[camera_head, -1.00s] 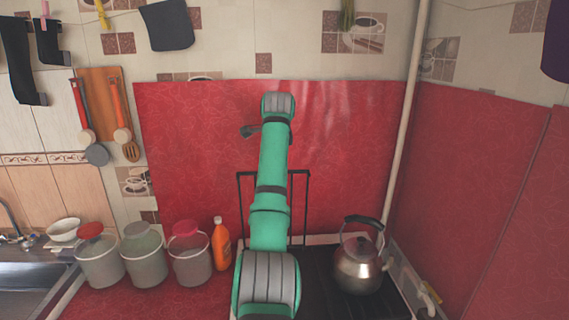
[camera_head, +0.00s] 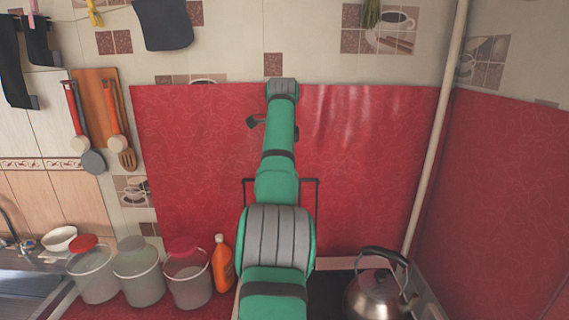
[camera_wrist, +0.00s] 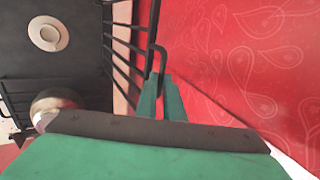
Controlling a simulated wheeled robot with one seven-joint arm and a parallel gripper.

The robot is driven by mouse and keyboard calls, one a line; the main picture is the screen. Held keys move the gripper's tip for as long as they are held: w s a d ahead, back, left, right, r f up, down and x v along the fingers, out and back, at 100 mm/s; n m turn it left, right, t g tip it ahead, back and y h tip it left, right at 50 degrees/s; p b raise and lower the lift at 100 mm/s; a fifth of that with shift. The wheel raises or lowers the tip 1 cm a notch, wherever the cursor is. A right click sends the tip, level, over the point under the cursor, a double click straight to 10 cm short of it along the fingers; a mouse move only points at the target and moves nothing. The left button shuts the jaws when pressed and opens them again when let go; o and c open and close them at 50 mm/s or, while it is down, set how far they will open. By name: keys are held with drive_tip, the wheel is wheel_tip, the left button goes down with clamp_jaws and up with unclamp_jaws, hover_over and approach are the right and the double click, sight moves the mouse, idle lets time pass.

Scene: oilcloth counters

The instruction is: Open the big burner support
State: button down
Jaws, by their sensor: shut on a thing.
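The big burner support is a black wire frame (camera_head: 317,196) that stands upright at the back of the stove, in front of the red wall panel, in the head view. My arm covers its middle there. In the wrist view its bars (camera_wrist: 122,52) run down the picture beside the stove top. My gripper (camera_wrist: 162,88) is shut on a black bar of this frame, with its two green fingers on either side of the bar. My gripper's fingers are not clearly seen in the head view.
A metal kettle (camera_head: 376,296) stands on the stove's right side. The dark stove top (camera_wrist: 60,68) shows a round burner (camera_wrist: 48,34). An orange bottle (camera_head: 222,264) and several lidded buckets stand left of the stove. A pale pipe (camera_head: 437,140) rises at the right corner.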

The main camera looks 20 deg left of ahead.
drive_tip(key=shift+w+a+r, duration=0.1)
drive_tip(key=shift+a+r, duration=0.1)
drive_tip(key=shift+r, duration=0.15)
drive_tip(key=c, duration=2.3)
unclamp_jaws()
drive_tip(key=shift+o, duration=0.6)
drive_tip(key=shift+d+f, duration=0.1)
drive_tip(key=shift+f, duration=0.05)
drive_tip(key=shift+f, duration=0.1)
drive_tip(key=v, duration=1)
drive_tip(key=shift+r, duration=0.35)
